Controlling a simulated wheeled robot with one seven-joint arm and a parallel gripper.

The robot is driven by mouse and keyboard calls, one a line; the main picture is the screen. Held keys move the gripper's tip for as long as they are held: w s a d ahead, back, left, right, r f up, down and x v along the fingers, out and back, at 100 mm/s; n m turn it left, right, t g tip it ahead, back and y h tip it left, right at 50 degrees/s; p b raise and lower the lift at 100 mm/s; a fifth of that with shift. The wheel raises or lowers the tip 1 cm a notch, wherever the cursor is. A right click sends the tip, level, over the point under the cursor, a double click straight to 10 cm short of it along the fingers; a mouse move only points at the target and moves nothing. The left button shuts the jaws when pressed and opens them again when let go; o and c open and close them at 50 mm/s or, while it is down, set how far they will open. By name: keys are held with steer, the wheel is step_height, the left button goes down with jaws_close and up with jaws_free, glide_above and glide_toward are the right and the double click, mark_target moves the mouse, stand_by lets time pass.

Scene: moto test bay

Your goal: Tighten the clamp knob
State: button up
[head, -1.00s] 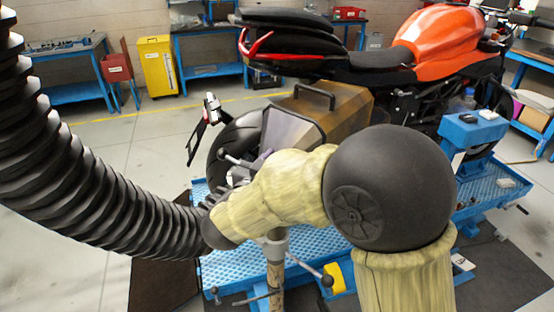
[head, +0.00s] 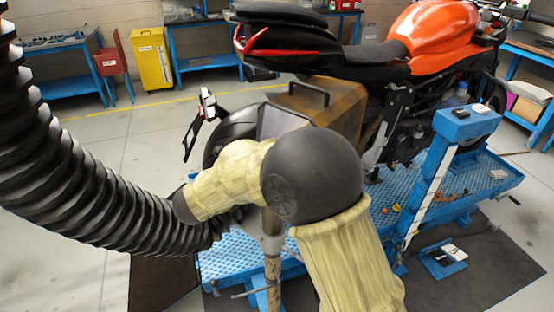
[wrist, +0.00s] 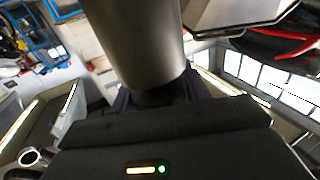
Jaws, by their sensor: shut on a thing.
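In the wrist view my gripper (wrist: 160,97) is shut on a small dark part just below the end of a grey cylinder. This part seems to be the clamp knob, but its outline is mostly hidden by the cylinder and the gripper body. The grey cylinder (wrist: 145,40) stands close in front of the camera. In the head view my own arm covers the gripper and the clamp. An upright post (head: 272,265) shows below the arm.
A ribbed black hose (head: 90,190) hangs across the left and ends near my wrist. The orange motorcycle (head: 437,30) stands on a blue lift (head: 470,185). A blue support (head: 468,122) is at the right. Open floor lies at the back left.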

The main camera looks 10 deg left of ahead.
steer(key=o, duration=1)
steer(key=b+v, duration=0.1)
steer(key=v, duration=1.6)
steer(key=shift+s+a+b, duration=0.1)
steer(key=shift+a+b, duration=0.1)
steer(key=shift+b, duration=0.15)
